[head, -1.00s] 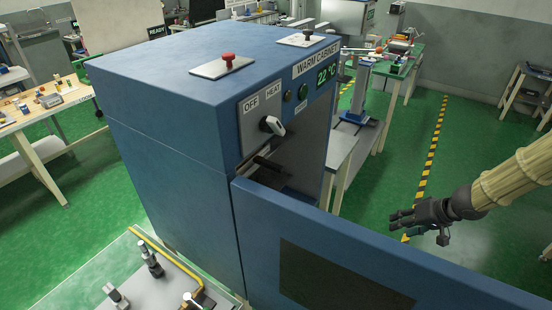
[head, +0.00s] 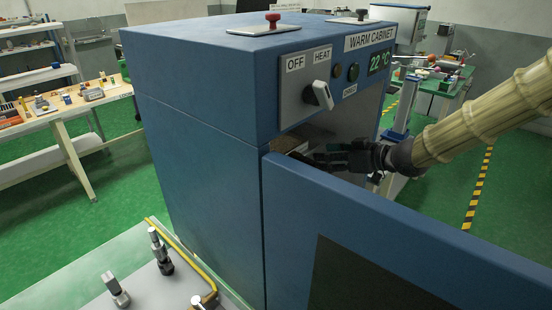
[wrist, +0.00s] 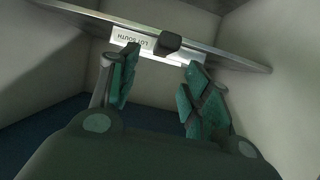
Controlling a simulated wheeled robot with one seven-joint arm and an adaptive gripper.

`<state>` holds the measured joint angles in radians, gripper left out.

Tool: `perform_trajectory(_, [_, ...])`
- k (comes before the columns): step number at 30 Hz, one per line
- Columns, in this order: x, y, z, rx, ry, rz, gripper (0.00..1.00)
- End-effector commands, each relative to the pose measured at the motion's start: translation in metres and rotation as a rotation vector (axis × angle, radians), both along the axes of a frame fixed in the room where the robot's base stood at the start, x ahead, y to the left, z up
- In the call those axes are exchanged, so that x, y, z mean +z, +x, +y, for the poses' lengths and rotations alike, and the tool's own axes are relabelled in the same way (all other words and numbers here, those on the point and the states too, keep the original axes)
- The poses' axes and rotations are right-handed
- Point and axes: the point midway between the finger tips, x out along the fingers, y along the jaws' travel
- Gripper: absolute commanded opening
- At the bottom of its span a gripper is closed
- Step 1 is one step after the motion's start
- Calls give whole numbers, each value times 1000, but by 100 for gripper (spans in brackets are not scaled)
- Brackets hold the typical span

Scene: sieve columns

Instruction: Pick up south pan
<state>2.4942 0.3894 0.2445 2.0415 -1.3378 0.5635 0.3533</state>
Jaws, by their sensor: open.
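In the wrist view, a pale label (wrist: 150,46) reading "LOT SOUTH" appears upside down inside the cabinet. A dark blocky handle (wrist: 167,43) sticks out beside it; this looks like the front of the south pan. A thin grey metal edge (wrist: 230,60) runs across behind them; I cannot tell whether it is pan rim or shelf. My gripper (wrist: 157,90) is open and empty, its fingers apart, with the handle ahead between them and not touched. In the head view my gripper (head: 318,160) reaches into the cabinet opening behind the door; the pan is hidden or unclear there.
The blue warm cabinet (head: 195,130) reads 22 °C. Its open door (head: 400,225) stands in front of my gripper. A tray-like bench with fittings (head: 140,290) is at lower left. The cabinet's inner walls (wrist: 285,100) are close around the gripper.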

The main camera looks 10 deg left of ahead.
Motion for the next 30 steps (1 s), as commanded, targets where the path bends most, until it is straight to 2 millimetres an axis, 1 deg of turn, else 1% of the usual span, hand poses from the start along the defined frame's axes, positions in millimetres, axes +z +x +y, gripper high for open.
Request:
perform_trajectory(3, [0,2,2,3,0,-12,48])
perform_trajectory(7, [-6,9,6,-7,1,-9,48])
perform_trajectory(13, [-16,24,23,-11,-1,-9,48])
perform_trajectory(20, [-21,30,35,-10,0,-8,48])
perform_trajectory(27, [-31,45,60,-7,-1,-8,48])
perform_trajectory(30, [-36,51,68,-8,-1,-8,48])
